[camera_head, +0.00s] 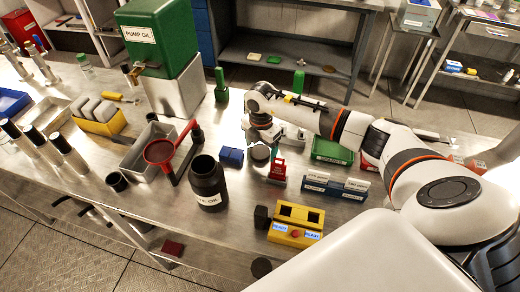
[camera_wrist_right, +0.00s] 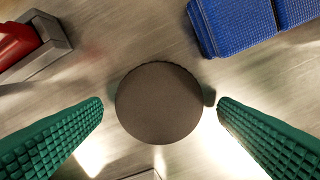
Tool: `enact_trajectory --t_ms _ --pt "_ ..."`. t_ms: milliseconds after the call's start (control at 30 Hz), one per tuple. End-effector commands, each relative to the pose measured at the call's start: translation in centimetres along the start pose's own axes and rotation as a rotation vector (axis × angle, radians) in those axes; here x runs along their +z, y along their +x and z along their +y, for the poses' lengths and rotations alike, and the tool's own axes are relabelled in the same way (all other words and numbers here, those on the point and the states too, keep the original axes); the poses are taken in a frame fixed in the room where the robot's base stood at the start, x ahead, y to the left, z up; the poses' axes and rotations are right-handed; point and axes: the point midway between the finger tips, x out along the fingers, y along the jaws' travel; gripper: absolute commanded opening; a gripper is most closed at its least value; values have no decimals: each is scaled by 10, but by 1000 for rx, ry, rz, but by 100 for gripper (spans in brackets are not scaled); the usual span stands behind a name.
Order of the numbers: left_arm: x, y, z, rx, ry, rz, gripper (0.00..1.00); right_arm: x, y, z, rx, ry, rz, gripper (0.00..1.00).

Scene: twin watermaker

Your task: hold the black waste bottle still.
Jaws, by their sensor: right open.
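The black waste bottle (camera_head: 208,186) stands upright on the metal bench in the head view, with a white label ending in "OIL" and a dark top. My right gripper (camera_head: 262,138) is to the right of the bottle and behind it, apart from it. In the right wrist view its green fingers (camera_wrist_right: 160,108) are spread wide. A round dark disc (camera_wrist_right: 158,102) lies below and between them, with a gap at each side; it also shows in the head view (camera_head: 260,155). The bottle is not in the wrist view. My left gripper is not in view.
A blue block (camera_head: 231,157) sits between bottle and gripper. A red ring stand (camera_head: 160,151) is left of the bottle. A yellow box (camera_head: 296,225) and a red-topped piece (camera_head: 278,170) stand to the right. The bench front around the bottle is mostly clear.

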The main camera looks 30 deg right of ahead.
Motion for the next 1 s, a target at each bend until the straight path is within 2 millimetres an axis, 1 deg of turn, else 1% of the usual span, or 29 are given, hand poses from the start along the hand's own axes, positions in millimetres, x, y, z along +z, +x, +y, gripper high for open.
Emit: enact_trajectory --t_ms 100,367,400,467,600,667,700,1000 --pt "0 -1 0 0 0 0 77 0 4 0 1 0 0 83" --pt "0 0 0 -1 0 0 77 0 4 0 0 0 0 83" --pt "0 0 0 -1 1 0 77 0 4 0 0 0 0 79" --pt "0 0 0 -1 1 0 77 0 4 0 0 0 0 70" --pt "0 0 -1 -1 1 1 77 0 4 0 0 0 0 47" --pt "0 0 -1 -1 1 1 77 0 4 0 0 0 0 37" --pt "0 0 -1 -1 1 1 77 0 4 0 0 0 0 35" --pt "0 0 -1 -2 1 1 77 0 3 0 -1 0 1 35"
